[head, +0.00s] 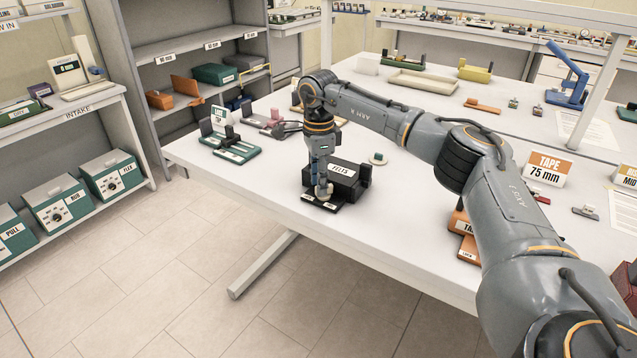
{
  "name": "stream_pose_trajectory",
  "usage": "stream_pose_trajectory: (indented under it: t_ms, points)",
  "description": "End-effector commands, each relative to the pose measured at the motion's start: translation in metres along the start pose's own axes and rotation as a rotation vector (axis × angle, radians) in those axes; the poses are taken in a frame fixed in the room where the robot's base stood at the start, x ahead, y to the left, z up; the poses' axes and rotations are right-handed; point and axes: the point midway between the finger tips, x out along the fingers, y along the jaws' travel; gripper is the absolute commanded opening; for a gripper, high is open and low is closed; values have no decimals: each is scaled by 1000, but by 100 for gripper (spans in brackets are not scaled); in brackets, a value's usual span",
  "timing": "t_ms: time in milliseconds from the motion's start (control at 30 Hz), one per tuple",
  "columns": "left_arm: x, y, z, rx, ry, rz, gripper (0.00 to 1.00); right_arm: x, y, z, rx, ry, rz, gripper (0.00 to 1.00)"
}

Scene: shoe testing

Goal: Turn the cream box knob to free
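My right gripper (323,192) points straight down at a black labelled plate on the front of the white table, just before a black box (345,180) labelled FELTS. Its fingers are small and dark here, so I cannot tell whether they are open or touch anything. My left gripper is not in view. No box plainly reads as the cream box with a free setting. Teal boxes with pale fronts and dark knobs stand on the lower left shelf: PULL (12,240), RUB (58,207) and FLEX (112,177). The knobs' settings are too small to read.
The white table (400,215) holds a green fixture (230,150), a TAPE 75 mm sign (548,168), orange blocks and a blue press (567,78). A cream tray (422,83) lies at the back. Tiled floor (190,270) is clear between the table and the left shelves.

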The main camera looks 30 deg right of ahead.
Motion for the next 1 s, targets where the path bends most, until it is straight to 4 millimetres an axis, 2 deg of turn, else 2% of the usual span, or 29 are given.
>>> stream_pose_trajectory:
  t_ms: [133,433,467,600,633,867,1000]
  points:
    - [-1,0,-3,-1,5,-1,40,11,0,0,0,0,0,35]
    - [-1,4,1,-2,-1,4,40,14,0,0,-1,0,0,35]
    - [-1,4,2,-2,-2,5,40,14,0,0,-1,0,0,33]
    - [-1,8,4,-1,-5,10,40,14,0,0,-1,0,0,4]
    - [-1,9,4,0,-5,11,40,14,0,0,-1,0,0,0]
    - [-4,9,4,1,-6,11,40,13,0,0,16,-1,0,0]
    - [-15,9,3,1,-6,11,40,11,-2,1,137,-1,2,0]
